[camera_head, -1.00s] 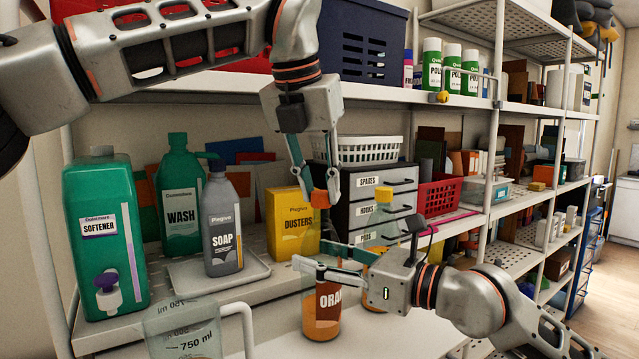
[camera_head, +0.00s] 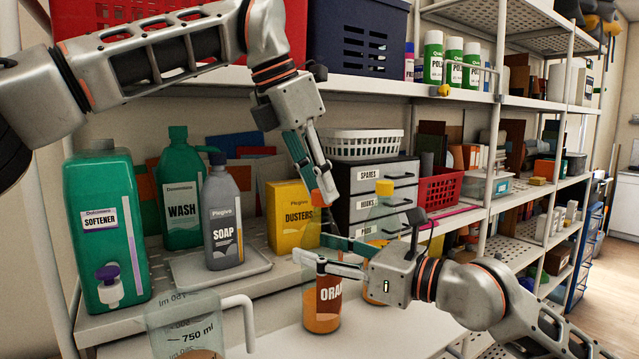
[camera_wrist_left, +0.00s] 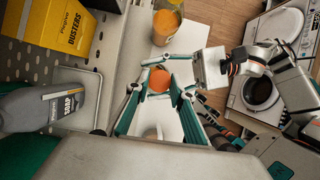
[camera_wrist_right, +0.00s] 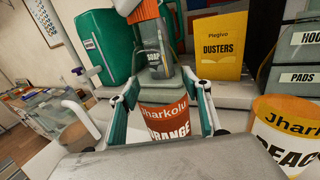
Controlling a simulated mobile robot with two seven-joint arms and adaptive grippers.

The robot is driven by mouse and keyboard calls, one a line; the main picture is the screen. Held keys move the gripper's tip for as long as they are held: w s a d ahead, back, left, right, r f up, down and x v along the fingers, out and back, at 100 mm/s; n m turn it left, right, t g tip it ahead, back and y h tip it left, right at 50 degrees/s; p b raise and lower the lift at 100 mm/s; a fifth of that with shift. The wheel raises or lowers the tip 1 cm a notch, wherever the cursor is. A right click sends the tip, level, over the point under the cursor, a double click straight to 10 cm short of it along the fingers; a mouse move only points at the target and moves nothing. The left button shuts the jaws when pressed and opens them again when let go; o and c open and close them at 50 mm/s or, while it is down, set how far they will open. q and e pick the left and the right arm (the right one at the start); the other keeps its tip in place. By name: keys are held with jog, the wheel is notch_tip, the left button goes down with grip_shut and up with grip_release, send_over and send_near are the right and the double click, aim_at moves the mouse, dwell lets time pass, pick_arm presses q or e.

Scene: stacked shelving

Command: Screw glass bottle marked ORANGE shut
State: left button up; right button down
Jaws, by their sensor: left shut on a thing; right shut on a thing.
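The glass bottle marked ORANGE (camera_head: 322,308) stands upright on the white work surface, with orange contents. It also shows in the right wrist view (camera_wrist_right: 168,122). My right gripper (camera_head: 330,247) is shut around its upper body from the right. The orange cap (camera_head: 318,198) is at the top of the bottle's neck, held by my left gripper (camera_head: 312,188), which comes down at a slant from above. The cap also shows between the left fingers in the left wrist view (camera_wrist_left: 159,80). Whether the cap is seated on the thread cannot be told; the fingers hide part of the neck.
A second bottle (camera_head: 383,225) with a yellow cap stands close behind, to the right. A measuring jug (camera_head: 190,325) is at front left. The soap bottle (camera_head: 223,215) on its tray, yellow dusters box (camera_head: 293,215) and drawer unit (camera_head: 375,190) stand behind. A shelf (camera_head: 215,80) runs above.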

pick_arm(q)
jog(key=m+g, duration=0.1)
jog(key=m, duration=0.2)
jog(key=shift+w+h, duration=0.1)
jog(key=shift+h, duration=0.2)
jog(key=o, duration=0.7)
jog(key=shift+c, duration=0.2)
jog(key=shift+r, duration=2.25)
jog(key=o, duration=0.6)
